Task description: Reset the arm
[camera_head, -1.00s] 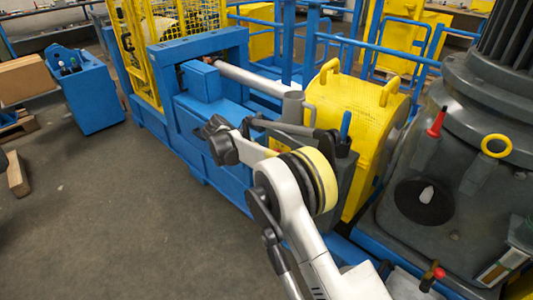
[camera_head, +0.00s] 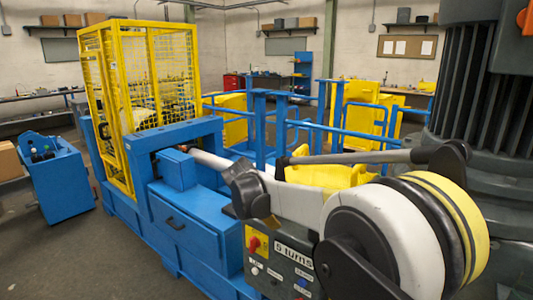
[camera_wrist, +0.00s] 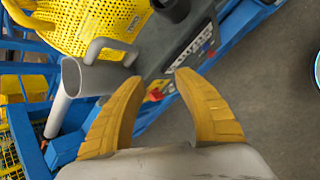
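My gripper (camera_wrist: 154,80) shows in the wrist view as two yellow-orange fingers set apart, with nothing between them. It is open. Beyond the fingers are a grey control box (camera_wrist: 185,38) with a red knob, and a grey open-ended pipe (camera_wrist: 85,78) to the left. In the head view my white arm, with black and yellow bands, fills the lower right; the gripper fingers themselves do not show there.
A blue machine frame (camera_head: 190,215) with a yellow mesh cage (camera_head: 150,80) stands left of my arm. A blue cart (camera_head: 58,180) with small knobs is at the far left. A large grey motor housing (camera_head: 505,160) is close on the right. Floor at the lower left is clear.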

